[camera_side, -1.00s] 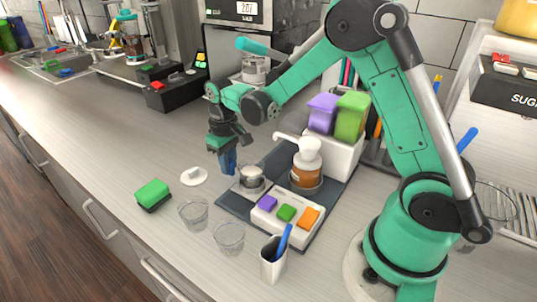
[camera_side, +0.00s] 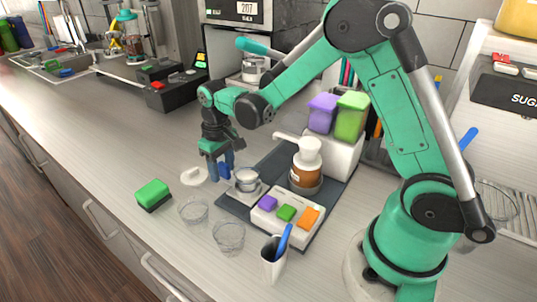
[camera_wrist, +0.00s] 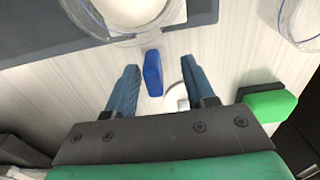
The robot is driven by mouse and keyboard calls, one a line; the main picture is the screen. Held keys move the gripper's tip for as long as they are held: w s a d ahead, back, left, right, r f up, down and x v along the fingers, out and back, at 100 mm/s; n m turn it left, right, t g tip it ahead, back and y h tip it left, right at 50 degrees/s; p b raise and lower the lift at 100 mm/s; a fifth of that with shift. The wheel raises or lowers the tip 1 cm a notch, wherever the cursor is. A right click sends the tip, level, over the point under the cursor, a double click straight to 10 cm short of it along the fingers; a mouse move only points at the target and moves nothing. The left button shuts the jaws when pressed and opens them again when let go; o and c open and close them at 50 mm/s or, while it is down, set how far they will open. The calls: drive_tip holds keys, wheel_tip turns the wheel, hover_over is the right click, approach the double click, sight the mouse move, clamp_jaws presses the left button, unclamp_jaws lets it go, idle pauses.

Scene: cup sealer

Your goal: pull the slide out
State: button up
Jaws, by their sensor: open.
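The slide is a small clear-edged carrier holding a cup of white content (camera_side: 246,179), at the left edge of the sealer's dark base. Its blue handle (camera_side: 224,171) sticks out toward my gripper (camera_side: 217,172). In the wrist view the handle (camera_wrist: 153,73) stands between my two spread fingers (camera_wrist: 159,68), nearer the left finger, with a gap on both sides. The cup (camera_wrist: 130,12) shows at the top of that view. My gripper is open, low over the counter, and holds nothing.
A white lid-like disc (camera_side: 193,176) lies left of my gripper. A green sponge (camera_side: 152,193) and two clear glasses (camera_side: 194,211) (camera_side: 229,237) stand in front.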

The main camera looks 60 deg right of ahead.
drive_tip(key=shift+r, duration=2.8)
drive_tip(key=shift+s+r, duration=0.1)
drive_tip(key=s+r+t, duration=0.1)
drive_tip(key=s+r, duration=0.1)
drive_tip(key=s+a+r+t, duration=0.1)
drive_tip(key=s+r, duration=0.1)
drive_tip(key=shift+s+r+t, duration=0.1)
drive_tip(key=shift+r+t, duration=0.25)
drive_tip(key=shift+t, duration=0.05)
drive_tip(key=s+a+t, duration=0.1)
drive_tip(key=s+t, duration=0.3)
drive_tip(key=s, duration=0.2)
drive_tip(key=shift+s+r, duration=0.15)
drive_tip(key=shift+r, duration=0.2)
